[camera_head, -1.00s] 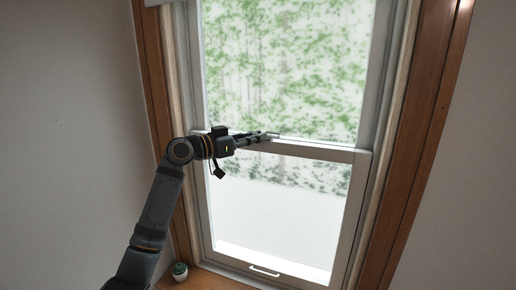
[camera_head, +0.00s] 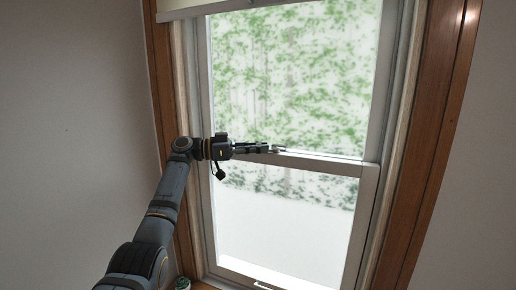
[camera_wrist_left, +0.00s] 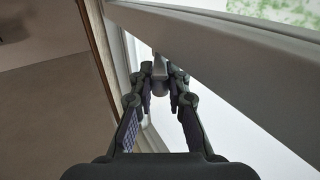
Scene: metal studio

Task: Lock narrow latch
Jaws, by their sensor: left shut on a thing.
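The narrow latch (camera_wrist_left: 159,67) is a small grey metal piece, seen between my fingertips in the left wrist view. My left gripper (camera_wrist_left: 160,85) is shut on it, with a finger on each side. In the head view my left gripper (camera_head: 278,149) reaches in from the left, its tips at the window's middle rail (camera_head: 330,164). The latch is too small there to tell its angle. The fingers hide part of the latch in the wrist view. My right gripper is in neither view.
The window has a wooden frame (camera_head: 432,130) and a pale blind (camera_head: 190,8) at its top. A small potted plant (camera_head: 183,284) is at the sill's left end. Grey walls flank the window. The rail runs close beside my left fingers.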

